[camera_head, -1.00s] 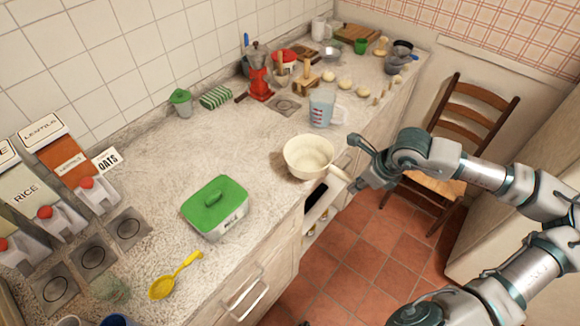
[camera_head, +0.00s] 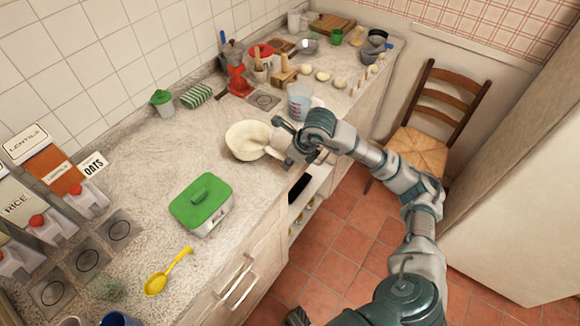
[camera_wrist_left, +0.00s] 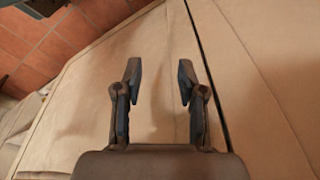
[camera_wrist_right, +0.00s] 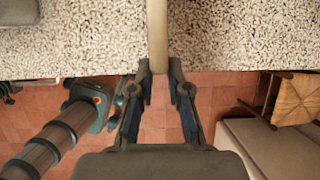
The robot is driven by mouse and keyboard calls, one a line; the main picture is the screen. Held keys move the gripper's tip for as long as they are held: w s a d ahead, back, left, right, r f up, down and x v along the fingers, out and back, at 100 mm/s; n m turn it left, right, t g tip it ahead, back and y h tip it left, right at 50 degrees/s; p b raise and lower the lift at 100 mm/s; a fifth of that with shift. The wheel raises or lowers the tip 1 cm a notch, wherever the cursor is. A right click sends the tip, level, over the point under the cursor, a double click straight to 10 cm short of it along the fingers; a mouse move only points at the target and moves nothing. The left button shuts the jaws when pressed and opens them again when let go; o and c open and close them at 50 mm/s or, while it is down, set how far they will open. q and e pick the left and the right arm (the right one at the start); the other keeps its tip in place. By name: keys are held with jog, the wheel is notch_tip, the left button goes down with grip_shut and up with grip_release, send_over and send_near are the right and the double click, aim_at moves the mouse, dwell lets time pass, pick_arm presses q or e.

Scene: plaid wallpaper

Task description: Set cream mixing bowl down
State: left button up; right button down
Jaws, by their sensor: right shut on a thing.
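The cream mixing bowl (camera_head: 243,136) is over the counter (camera_head: 150,170) near its front edge, with its long handle toward my right gripper (camera_head: 287,146). I cannot tell whether the bowl's base touches the counter. In the right wrist view the pale handle (camera_wrist_right: 157,35) runs between the fingertips of my right gripper (camera_wrist_right: 158,78), which is shut on it; the bowl itself is out of that view. My left gripper (camera_wrist_left: 158,75) shows only in its own wrist view, open and empty, in front of a plain beige surface.
A green-lidded box (camera_head: 202,203) stands left of the bowl, and a yellow spoon (camera_head: 166,272) lies nearer. A measuring jug (camera_head: 299,103) is just behind my right gripper. A wooden chair (camera_head: 420,150) stands on the tiled floor.

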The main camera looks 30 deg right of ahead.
jog(key=f, duration=0.3)
jog(key=shift+d, duration=0.3)
jog(key=shift+f, duration=0.15)
jog(key=c, duration=1.1)
grip_release()
jog(key=shift+a, duration=0.35)
jog(key=shift+c, duration=0.2)
jog(key=shift+a, duration=0.15)
jog(key=shift+s+r, duration=0.1)
jog(key=shift+r, duration=0.15)
pick_arm(q)
jog(key=f, duration=0.2)
jog(key=f+p, duration=0.1)
jog(key=shift+s, duration=0.25)
pick_arm(e)
jog(key=v, duration=1.1)
jog(key=shift+d+r, duration=0.3)
jog(key=shift+d, duration=0.05)
